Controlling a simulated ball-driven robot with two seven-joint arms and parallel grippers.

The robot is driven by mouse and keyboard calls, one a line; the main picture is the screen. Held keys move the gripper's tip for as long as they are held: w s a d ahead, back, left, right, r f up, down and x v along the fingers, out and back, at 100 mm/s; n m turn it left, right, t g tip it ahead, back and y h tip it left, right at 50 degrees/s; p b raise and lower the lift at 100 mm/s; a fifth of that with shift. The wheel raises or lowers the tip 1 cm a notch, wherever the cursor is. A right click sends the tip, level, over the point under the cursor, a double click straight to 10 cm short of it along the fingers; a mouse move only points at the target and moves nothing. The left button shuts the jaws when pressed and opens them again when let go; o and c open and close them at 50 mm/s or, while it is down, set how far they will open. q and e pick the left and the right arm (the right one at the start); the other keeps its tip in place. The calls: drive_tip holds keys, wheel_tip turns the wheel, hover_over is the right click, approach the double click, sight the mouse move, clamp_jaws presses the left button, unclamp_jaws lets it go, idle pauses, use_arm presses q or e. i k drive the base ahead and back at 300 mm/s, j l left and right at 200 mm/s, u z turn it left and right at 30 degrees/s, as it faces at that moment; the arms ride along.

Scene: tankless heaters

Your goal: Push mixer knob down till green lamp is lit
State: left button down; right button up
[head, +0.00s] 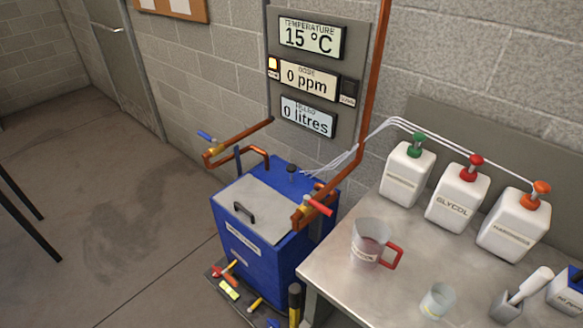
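A blue tank (262,250) with a grey lid (248,207) and a black lid handle (243,212) stands against the wall. A small dark knob-like part (292,170) sits on its top at the back; I cannot tell whether this is the mixer knob. On the wall panel, an orange-yellow lamp (273,64) is lit at the left of the ppm display (308,79). A dark lamp or window (349,90) at the right is unlit. I see no lit green lamp. Neither gripper is in view.
Copper pipes with a blue-handled valve (205,136) and a red-handled valve (319,206) flank the tank. The steel table (340,270) holds a red-handled jug (369,243), a clear cup (437,301) and three pump bottles (458,195). Tools lie below the tank. Open floor (130,225) is at left.

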sight(290, 169)
drive_tip(key=i+j, duration=0.3)
drive_tip(key=j, duration=0.2)
drive_tip(key=i+j, duration=0.35)
drive_tip(key=j, duration=0.15)
drive_tip(key=i+j, duration=0.3)
drive_tip(key=j, duration=0.2)
drive_tip(key=z, duration=1.75)
